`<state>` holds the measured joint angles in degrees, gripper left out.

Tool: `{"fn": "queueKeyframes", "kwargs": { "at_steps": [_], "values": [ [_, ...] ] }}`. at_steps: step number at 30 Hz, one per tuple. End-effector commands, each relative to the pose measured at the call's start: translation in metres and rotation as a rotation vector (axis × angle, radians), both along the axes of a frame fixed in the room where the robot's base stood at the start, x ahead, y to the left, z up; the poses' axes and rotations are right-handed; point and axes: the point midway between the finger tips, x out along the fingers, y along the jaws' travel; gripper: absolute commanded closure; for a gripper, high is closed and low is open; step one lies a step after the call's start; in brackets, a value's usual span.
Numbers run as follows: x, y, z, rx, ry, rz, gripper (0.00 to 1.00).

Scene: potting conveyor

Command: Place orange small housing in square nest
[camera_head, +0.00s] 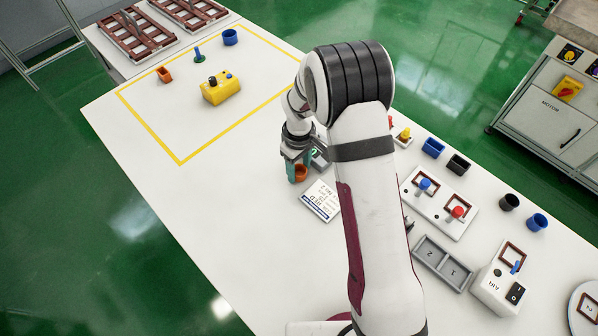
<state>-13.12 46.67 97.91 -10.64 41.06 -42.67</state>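An orange housing (300,173) shows at my gripper (299,170), near the middle of the table; it looks like a small open cup. A teal finger stands at its left side. The arm and gripper body hide part of it, so I cannot tell whether the fingers grip it or only surround it. A second small orange part (164,74) lies inside the yellow-taped area. Brown-red square frames sit on a white plate (447,222) with blue and red knobs. Another square frame (513,250) is on a white switch box. I cannot tell which is the nest.
A printed card (320,201) lies beside my gripper. A grey two-compartment tray (443,262) is right of my arm. Blue cups (433,147) and black cups (458,164) stand along the right edge. A yellow box (221,89) stands in the taped area. The front-left table is clear.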

Motion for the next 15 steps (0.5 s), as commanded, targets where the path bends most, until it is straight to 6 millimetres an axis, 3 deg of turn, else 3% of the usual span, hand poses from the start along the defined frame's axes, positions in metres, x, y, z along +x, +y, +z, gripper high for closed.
{"fn": "queueKeyframes", "kwargs": {
  "at_steps": [1, 8, 15],
  "values": [
    [0.0000, 0.0000, 0.0002, 0.000, 0.000, 0.000, 0.57],
    [0.0000, 0.0000, 0.0004, 0.000, 0.000, 0.000, 0.99],
    [0.0001, 0.0001, 0.0008, 0.000, 0.000, 0.000, 1.00]
  ]
}}
